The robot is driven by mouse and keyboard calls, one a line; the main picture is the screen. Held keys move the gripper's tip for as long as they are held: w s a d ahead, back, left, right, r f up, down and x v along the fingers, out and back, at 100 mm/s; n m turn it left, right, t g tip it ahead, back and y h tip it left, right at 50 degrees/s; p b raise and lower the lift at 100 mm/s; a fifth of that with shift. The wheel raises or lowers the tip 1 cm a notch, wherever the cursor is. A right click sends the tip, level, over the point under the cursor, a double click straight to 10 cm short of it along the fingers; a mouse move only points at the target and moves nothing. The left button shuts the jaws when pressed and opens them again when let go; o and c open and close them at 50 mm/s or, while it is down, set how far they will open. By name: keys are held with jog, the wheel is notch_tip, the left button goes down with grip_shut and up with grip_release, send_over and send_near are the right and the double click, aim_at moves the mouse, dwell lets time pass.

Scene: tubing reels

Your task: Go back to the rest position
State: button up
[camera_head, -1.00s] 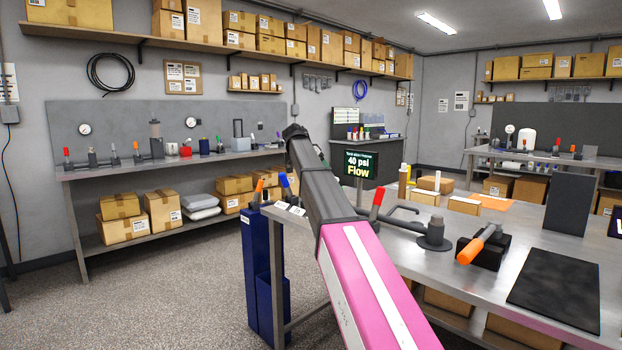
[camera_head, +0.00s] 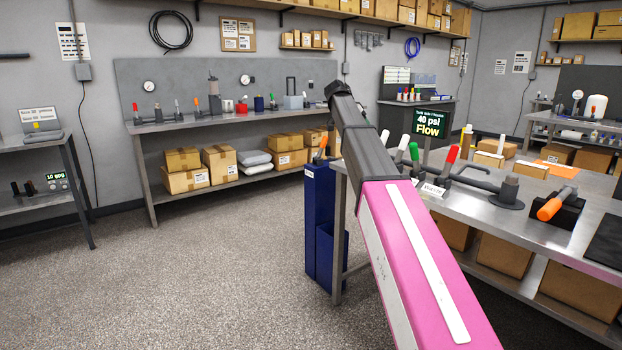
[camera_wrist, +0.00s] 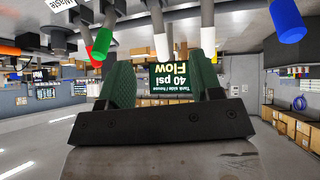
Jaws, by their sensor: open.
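My gripper (camera_wrist: 163,70) shows in the wrist view as two green-padded fingers on a dark bar, apart, with nothing between them. The wrist view is upside down. In the head view my pink and grey arm reaches from the lower right up to a dark end, and I cannot make out the fingers there. A green handle (camera_wrist: 104,42) and a blue handle (camera_wrist: 287,20) show near the fingers in the wrist view.
The right metal bench (camera_head: 595,232) carries a red handle (camera_head: 451,153), an orange-handled tool (camera_head: 556,204) and cartons. Tall blue bins (camera_head: 318,225) stand at its left end. A back bench (camera_head: 180,126) holds fittings. The speckled floor (camera_head: 200,270) at left is clear.

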jog(key=s+f+n+y, duration=0.15)
jog(key=s+f, duration=0.35)
jog(key=f, duration=0.6)
jog(key=s+d+f+n+g+y, duration=0.1)
jog(key=s+f+n, duration=0.2)
jog(key=s+f, duration=0.55)
jog(key=s+f+n+y, duration=0.1)
jog(key=s+f+n, duration=0.2)
jog(key=f, duration=1)
jog(key=s+f+n+g+y, duration=0.1)
jog(key=s+f+n+y, duration=0.1)
jog(key=s+f, duration=0.7)
jog(key=s+a+f+n+y, duration=0.1)
jog(key=s+f+n+y, duration=0.1)
jog(key=s+f, duration=0.8)
jog(key=s+n, duration=0.1)
jog(key=s, duration=0.3)
jog(key=shift+s+a+f+g, duration=0.25)
jog(key=shift+s+g, duration=0.1)
jog(key=shift+g, duration=0.05)
